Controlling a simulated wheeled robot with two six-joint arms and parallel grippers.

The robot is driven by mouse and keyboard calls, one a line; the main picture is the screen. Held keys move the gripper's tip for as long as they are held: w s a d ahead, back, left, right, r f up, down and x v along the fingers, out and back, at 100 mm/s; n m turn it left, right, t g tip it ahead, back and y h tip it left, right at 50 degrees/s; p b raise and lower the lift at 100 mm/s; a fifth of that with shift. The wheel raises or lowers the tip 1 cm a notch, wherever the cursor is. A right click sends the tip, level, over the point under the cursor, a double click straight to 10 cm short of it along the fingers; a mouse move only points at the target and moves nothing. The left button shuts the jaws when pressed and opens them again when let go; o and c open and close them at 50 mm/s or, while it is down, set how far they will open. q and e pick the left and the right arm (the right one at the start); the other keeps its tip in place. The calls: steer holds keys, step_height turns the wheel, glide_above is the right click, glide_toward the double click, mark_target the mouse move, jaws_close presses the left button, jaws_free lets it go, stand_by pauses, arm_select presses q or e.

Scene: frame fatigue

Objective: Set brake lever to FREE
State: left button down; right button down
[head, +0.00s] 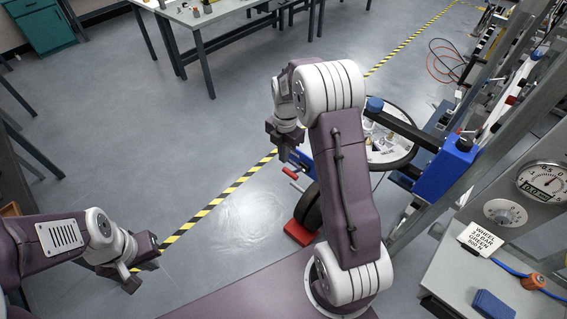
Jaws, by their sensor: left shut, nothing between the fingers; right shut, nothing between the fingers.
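No brake lever marked FREE can be read in the head view. A black bar with a blue end (374,104) runs to a blue housing (446,170) over a round white dial-like disc (392,148); I cannot tell if it is the lever. A small red handle (290,173) shows just below my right gripper (284,140), which is shut and empty, apart from the bar. My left gripper (132,278) is shut and empty at the lower left, over the floor. My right arm hides part of the wheel stand.
A blue block (492,304) lies there. A table (205,22) stands at the back. Open floor (130,140) lies at left.

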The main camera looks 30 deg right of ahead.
mark_target(296, 171)
step_height(296, 171, down, 12)
steer(key=d+b, duration=0.1)
steer(key=b, duration=0.3)
stand_by(0.7)
steer(key=shift+r, duration=0.1)
steer(key=shift+w+r, duration=0.1)
